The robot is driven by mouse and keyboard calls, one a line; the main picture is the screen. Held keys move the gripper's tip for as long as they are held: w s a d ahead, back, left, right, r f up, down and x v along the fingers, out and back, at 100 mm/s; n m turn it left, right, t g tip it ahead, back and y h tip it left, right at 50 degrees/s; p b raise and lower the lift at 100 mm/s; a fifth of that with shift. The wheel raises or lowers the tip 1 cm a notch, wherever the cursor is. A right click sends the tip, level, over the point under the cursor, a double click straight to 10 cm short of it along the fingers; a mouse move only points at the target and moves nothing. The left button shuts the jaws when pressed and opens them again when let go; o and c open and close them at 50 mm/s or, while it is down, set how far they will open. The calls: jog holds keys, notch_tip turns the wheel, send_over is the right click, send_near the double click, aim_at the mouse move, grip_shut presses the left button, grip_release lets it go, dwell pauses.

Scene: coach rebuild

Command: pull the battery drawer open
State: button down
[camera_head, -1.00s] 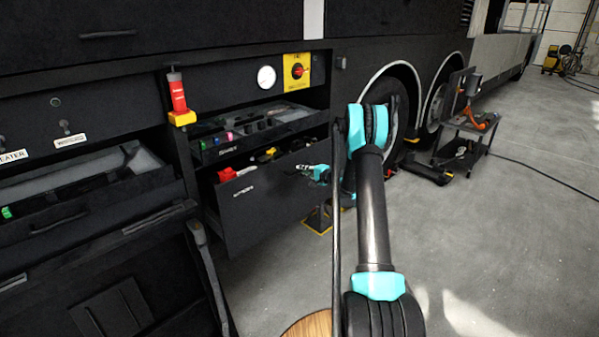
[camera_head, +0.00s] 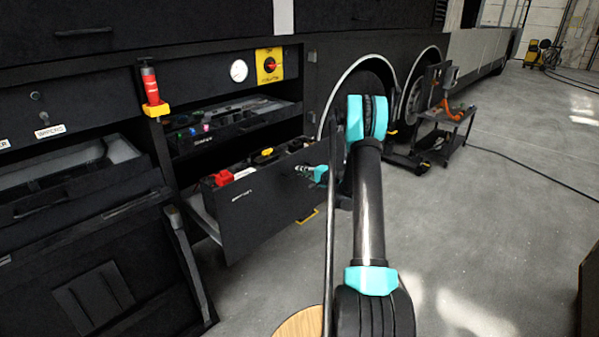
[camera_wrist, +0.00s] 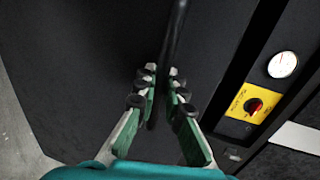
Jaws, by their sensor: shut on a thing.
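The lower black drawer (camera_head: 262,205) under the gauge panel stands pulled out from the coach side, with red, white and yellow items visible inside. I take it as the battery drawer; its label is too small to read. My gripper (camera_head: 306,171) is at the upper right of the drawer front, partly hidden by my arm. In the wrist view my gripper (camera_wrist: 160,90) has its green-and-grey fingers on both sides of a dark bar, the drawer handle (camera_wrist: 176,35), and is shut on it. The dark drawer face (camera_wrist: 90,60) lies behind the fingers.
A shallower drawer (camera_head: 229,133) is partly open above. A red cylinder on a yellow block (camera_head: 152,92) is mounted to the left. An open flap (camera_head: 97,290) hangs at the lower left. A cart (camera_head: 444,145) stands near the wheels. Grey floor (camera_head: 480,230) is clear to the right.

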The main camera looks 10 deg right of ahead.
dwell(0.3)
jog(key=c, duration=1.6)
grip_release()
jog(key=shift+s+d, duration=0.1)
jog(key=v, duration=1.1)
jog(key=shift+s+d, duration=0.25)
jog(key=shift+s, duration=0.1)
